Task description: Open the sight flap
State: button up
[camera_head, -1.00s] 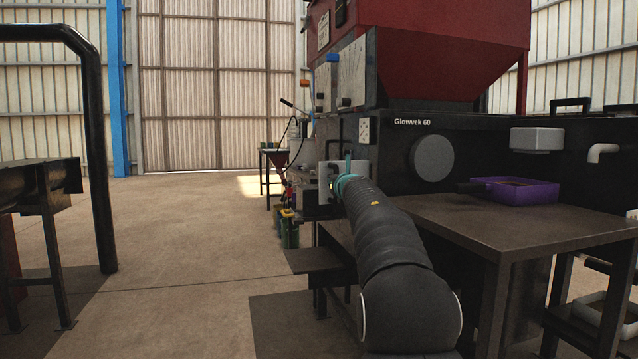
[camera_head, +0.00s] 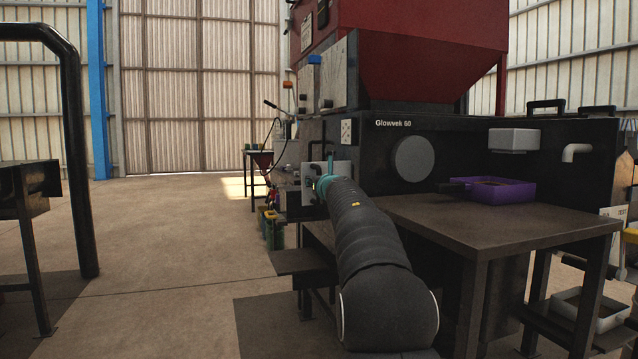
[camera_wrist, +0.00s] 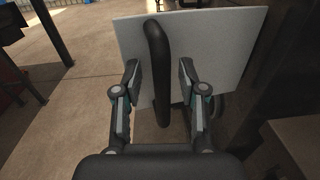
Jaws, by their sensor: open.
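The sight flap appears to be the pale grey plate (camera_wrist: 222,38) with a dark curved bar handle (camera_wrist: 156,40) in the wrist view. In the head view a pale plate (camera_head: 343,167) shows at the machine's near left corner, beside my wrist. My gripper (camera_wrist: 160,75) is open, one finger on each side of the handle, with gaps visible on both sides. The bar passes between the fingers and its lower part runs down toward my palm. In the head view my arm hides the fingers and most of the handle.
The dark machine (camera_head: 377,157) carries a red hopper (camera_head: 430,70). A brown table (camera_head: 470,225) with a purple tray (camera_head: 505,197) stands right of my arm. A low dark step (camera_head: 300,262) lies left of it. Open floor (camera_head: 170,260) extends on the left.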

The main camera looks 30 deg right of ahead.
jog(key=shift+s, duration=0.15)
jog(key=v, duration=1.1)
jog(key=shift+s, duration=0.35)
jog(key=shift+a, duration=0.1)
